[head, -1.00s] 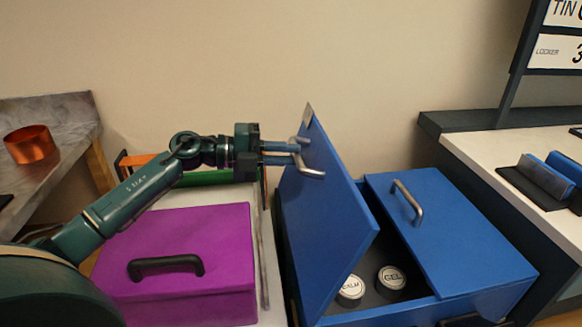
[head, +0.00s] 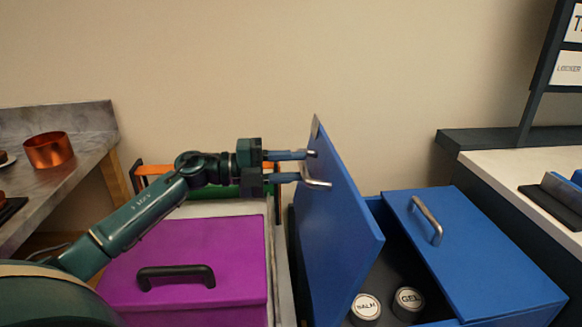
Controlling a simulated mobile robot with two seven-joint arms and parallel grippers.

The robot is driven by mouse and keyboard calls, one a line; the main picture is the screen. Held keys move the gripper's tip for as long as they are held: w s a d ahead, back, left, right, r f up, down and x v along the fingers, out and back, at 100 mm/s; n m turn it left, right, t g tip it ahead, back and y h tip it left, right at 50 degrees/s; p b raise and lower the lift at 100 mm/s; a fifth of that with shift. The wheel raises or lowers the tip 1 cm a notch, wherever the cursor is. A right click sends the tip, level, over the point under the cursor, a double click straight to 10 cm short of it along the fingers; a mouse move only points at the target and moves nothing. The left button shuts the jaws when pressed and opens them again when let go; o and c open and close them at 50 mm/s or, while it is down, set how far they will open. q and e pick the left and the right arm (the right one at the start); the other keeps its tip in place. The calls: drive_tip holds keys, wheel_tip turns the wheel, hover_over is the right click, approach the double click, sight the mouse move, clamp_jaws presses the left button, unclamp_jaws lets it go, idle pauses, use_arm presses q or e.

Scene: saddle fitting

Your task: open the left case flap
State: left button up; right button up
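The blue case (head: 520,318) has two flaps. Its left flap (head: 338,230) stands steeply raised, nearly upright, with its handle (head: 320,184) facing left. My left gripper (head: 305,167) is at this handle, its two fingers apart, one above the other. The fingertips are close to the handle's bar; whether they touch it cannot be told. The right flap (head: 470,240) lies shut, with its own metal handle (head: 428,220). Inside the open left part are two round tins, labelled BALM (head: 366,308) and GEL (head: 408,301). My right gripper is not in view.
A purple box (head: 200,245) with a black handle stands left of the case. An orange and green item (head: 210,192) lies behind it. A white counter (head: 500,165) flanks the right side.

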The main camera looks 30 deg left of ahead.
use_arm(q)
drive_tip(key=shift+o, duration=0.5)
drive_tip(key=v, duration=1.3)
drive_tip(key=shift+a, duration=0.1)
